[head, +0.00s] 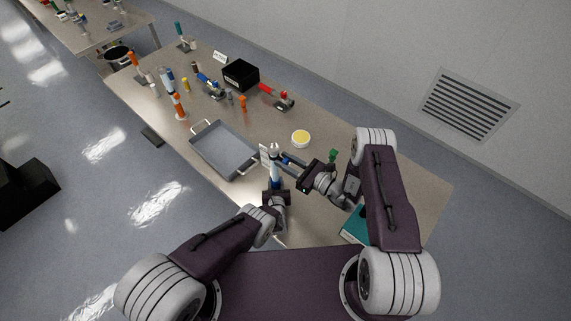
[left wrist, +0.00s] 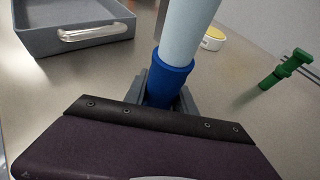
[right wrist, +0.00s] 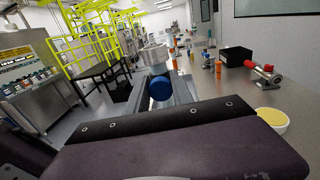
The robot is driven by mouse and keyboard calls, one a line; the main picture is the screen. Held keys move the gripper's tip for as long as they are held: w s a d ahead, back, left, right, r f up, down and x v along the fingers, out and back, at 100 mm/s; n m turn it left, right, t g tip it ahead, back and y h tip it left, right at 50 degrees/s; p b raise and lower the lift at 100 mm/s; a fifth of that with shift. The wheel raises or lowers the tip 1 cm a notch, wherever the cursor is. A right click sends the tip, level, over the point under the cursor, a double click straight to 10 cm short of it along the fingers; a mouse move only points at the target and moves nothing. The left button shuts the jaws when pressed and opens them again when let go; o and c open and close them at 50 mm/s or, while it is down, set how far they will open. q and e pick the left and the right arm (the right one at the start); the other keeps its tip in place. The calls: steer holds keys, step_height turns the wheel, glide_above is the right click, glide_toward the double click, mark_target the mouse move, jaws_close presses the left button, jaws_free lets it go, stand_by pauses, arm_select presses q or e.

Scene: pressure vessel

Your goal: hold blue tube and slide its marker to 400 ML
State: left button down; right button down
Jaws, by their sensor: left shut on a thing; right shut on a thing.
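The blue tube (head: 276,172) stands nearly upright near the front of the table, with a pale grey-white top. In the left wrist view its dark blue lower part (left wrist: 169,84) and pale blue upper shaft show. My left gripper (head: 276,188) is shut around the lower part; it also shows in the left wrist view (left wrist: 167,95). My right gripper (head: 287,162) reaches the upper tube from the right. In the right wrist view it is shut on a round blue piece (right wrist: 160,88), seemingly the marker, below a grey cap (right wrist: 153,55). The scale is unreadable.
A grey tray (head: 224,150) lies left of the tube. A yellow-topped round dish (head: 300,139) and a green item (head: 333,155) stand behind my right gripper. A black box (head: 241,74), a red-handled device (head: 276,96) and several tubes are farther back. A teal item (head: 354,227) lies near my right arm.

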arm_select(q)
steer(key=shift+s+a+f, duration=0.15)
steer(key=shift+f, duration=0.1)
arm_select(e)
steer(key=shift+r, duration=0.15)
steer(key=c, duration=1.1)
jaws_free()
arm_select(q)
steer(key=shift+r, duration=0.1)
arm_select(e)
steer(key=v, duration=1.2)
steer(key=shift+s, duration=0.1)
arm_select(q)
steer(key=c, duration=0.9)
jaws_free()
steer(key=shift+c, duration=0.2)
